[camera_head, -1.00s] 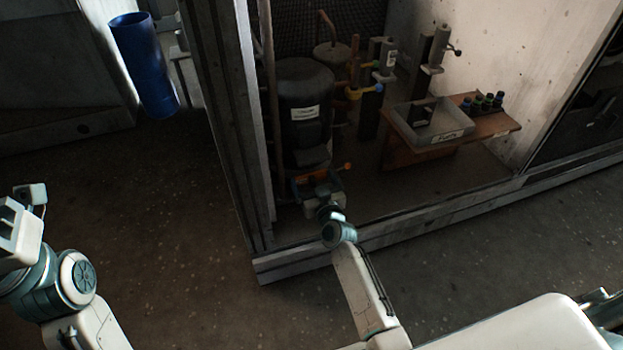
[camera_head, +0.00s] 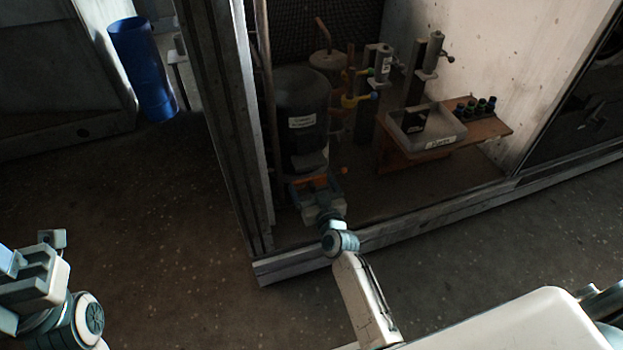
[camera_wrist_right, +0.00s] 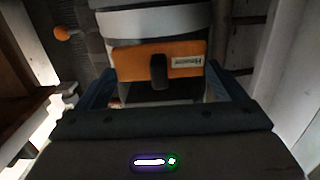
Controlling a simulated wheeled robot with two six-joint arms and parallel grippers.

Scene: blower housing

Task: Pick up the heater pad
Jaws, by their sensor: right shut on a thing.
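The heater pad (camera_wrist_right: 150,62) is a flat orange piece with a pale label and a dark knob or tab in front. In the right wrist view it sits between my right gripper's fingers (camera_wrist_right: 160,88), against the lower part of a dark cylinder. In the head view only a small orange strip of the pad (camera_head: 313,182) shows at the foot of the black compressor (camera_head: 302,105). My right gripper (camera_head: 316,189) is shut on the pad; the contact points are partly hidden. My left gripper (camera_head: 32,275) is at the lower left, far from the pad; its jaws are unclear.
A grey tray (camera_head: 447,143) with a dark block in it stands on a wooden bench (camera_head: 492,131), beside several small dark bottles. Pipes and valves stand behind. The housing's post (camera_head: 225,120) and front sill (camera_head: 430,216) border the opening. A blue bin (camera_head: 143,70) stands outside.

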